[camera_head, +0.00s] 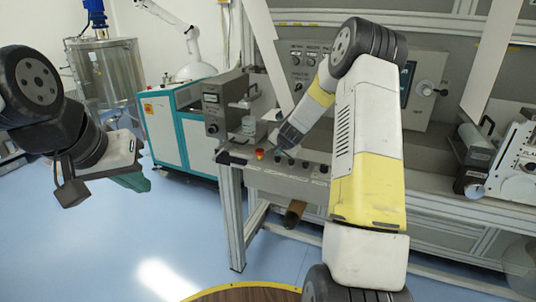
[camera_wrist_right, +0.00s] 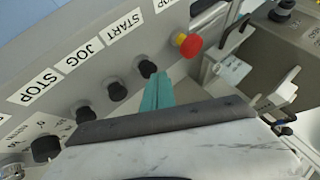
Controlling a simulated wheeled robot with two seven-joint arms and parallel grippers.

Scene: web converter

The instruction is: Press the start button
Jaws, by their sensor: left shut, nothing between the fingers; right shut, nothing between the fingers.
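The start button (camera_wrist_right: 147,68) is a small black knob beside the START label (camera_wrist_right: 122,26) in the right wrist view. My right gripper (camera_wrist_right: 157,92) is shut and empty, its teal fingertips close beside the start button. I cannot tell if they touch it. In the head view, my right arm reaches down to the button panel (camera_head: 297,183), with the wrist partly covering the button row. My left gripper (camera_head: 132,181) is shut and empty over the floor at the left, far from the panel.
A red stop button (camera_wrist_right: 187,44) is next to the start button on one side; the black jog button (camera_wrist_right: 117,90) is on the other. A grey control box (camera_head: 226,105) stands left of my right wrist. The blue floor (camera_head: 190,235) in front is clear.

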